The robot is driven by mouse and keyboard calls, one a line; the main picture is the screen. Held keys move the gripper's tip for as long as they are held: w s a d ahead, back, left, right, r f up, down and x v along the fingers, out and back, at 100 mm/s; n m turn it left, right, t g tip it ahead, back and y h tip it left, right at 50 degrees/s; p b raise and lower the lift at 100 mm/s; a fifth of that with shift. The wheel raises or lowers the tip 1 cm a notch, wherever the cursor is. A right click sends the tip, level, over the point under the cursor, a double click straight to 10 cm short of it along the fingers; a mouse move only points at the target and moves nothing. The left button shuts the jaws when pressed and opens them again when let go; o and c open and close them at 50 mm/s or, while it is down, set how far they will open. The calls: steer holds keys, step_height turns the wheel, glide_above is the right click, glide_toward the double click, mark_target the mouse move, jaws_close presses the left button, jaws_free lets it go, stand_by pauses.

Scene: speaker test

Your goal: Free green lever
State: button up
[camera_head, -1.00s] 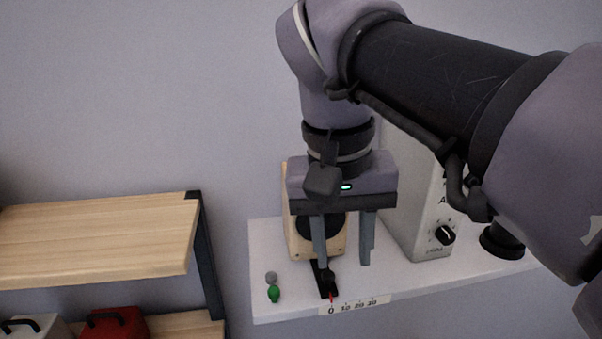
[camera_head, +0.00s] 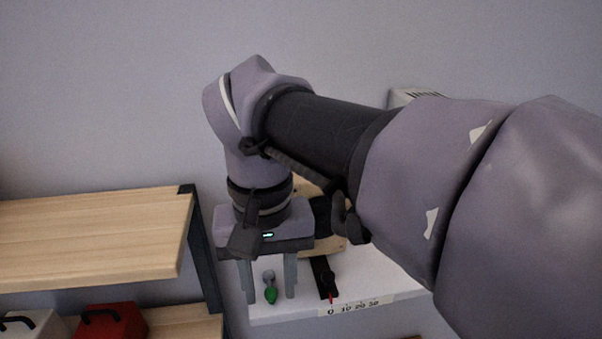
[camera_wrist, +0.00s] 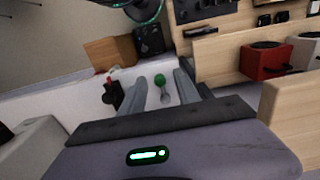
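The green lever (camera_head: 270,295) has a green knob and a grey part behind it, and sits on the left end of the white shelf (camera_head: 375,279). My gripper (camera_head: 270,299) points down with its fingers apart, one on each side of the lever in the head view. In the wrist view the green knob (camera_wrist: 159,79) shows between the two fingertips (camera_wrist: 160,76), with gaps on both sides. The gripper looks empty. I cannot tell how far the fingertips are above the shelf.
A black slider (camera_head: 324,277) with a red pointer and a number scale (camera_head: 357,306) is just right of the gripper. A wooden speaker box (camera_head: 333,245) stands behind, partly hidden by my arm. A wooden rack (camera_head: 95,235) with a red box (camera_head: 112,322) is at left.

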steer(key=shift+w+f, duration=0.15)
steer(key=shift+f, duration=0.3)
jaws_close()
steer(key=a+m, duration=0.1)
steer(key=m, duration=0.2)
steer(key=shift+a, duration=0.2)
steer(key=m, duration=0.2)
steer(key=a+m, duration=0.1)
steer(key=m, duration=0.1)
steer(key=shift+a, duration=0.2)
steer(key=shift+w+a+m, duration=0.3)
steer(key=shift+a+m, duration=0.05)
steer(key=shift+m, duration=0.8)
steer(key=shift+w+a+m, duration=0.3)
steer(key=shift+a+m, duration=0.05)
steer(key=shift+m, duration=0.75)
steer(key=shift+w+a+m, duration=0.3)
steer(key=shift+a+m, duration=0.05)
steer(key=shift+m, duration=0.8)
